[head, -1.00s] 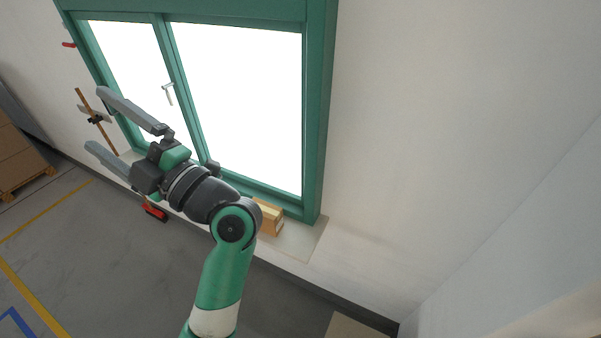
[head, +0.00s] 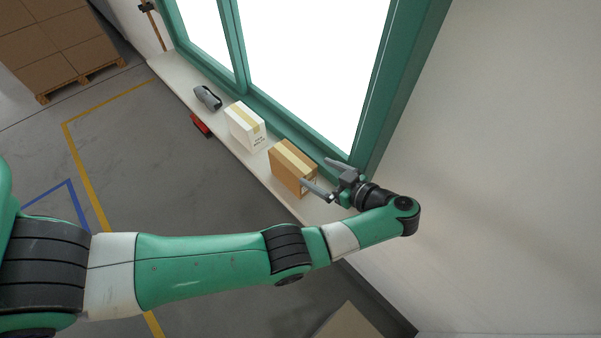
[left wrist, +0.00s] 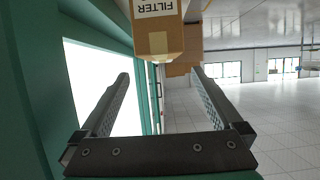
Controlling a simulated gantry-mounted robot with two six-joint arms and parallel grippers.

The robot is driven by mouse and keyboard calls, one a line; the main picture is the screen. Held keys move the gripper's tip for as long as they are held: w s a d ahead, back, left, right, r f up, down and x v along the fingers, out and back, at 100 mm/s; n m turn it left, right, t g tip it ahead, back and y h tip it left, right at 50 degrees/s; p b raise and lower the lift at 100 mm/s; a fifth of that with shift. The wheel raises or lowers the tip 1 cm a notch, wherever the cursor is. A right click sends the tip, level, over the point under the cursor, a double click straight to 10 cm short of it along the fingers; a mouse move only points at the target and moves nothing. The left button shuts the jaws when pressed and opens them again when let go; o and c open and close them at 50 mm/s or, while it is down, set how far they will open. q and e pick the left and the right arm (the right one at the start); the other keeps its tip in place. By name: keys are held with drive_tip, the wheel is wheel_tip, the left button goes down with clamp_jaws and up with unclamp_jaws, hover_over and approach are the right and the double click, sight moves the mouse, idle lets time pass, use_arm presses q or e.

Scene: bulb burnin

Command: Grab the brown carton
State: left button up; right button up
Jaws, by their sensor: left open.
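The brown carton (head: 292,168) with a pale tape strip stands on the window sill, at the near end of a row of things. My left gripper (head: 314,171) is open at its right end, its fingers pointing toward the carton. One fingertip overlaps the carton's lower right edge in the head view; contact cannot be told. In the left wrist view, a brown carton with a white FILTER label (left wrist: 157,28) fills the top middle. It lies ahead of the open left gripper (left wrist: 160,75), and nothing is held. My right gripper is not in view.
A white carton (head: 246,127), a grey object (head: 207,97) and a red object (head: 201,125) are farther along the sill (head: 232,150). The green window frame (head: 405,85) rises close behind the gripper. Stacked boxes (head: 58,45) stand on a pallet at the far left.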

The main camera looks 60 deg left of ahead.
sight(294, 159)
use_arm(q)
drive_tip(key=b+x, duration=0.5)
drive_tip(key=b, duration=0.1)
drive_tip(key=shift+a+f, duration=0.3)
drive_tip(key=shift+s+a+b, duration=0.15)
drive_tip(key=shift+a+b, duration=0.15)
drive_tip(key=shift+a, duration=0.05)
drive_tip(key=shift+a+r, duration=0.2)
drive_tip(key=x, duration=0.5)
drive_tip(key=shift+s+b, duration=0.2)
drive_tip(key=shift+b, duration=0.2)
drive_tip(key=shift+r, duration=0.1)
clamp_jaws()
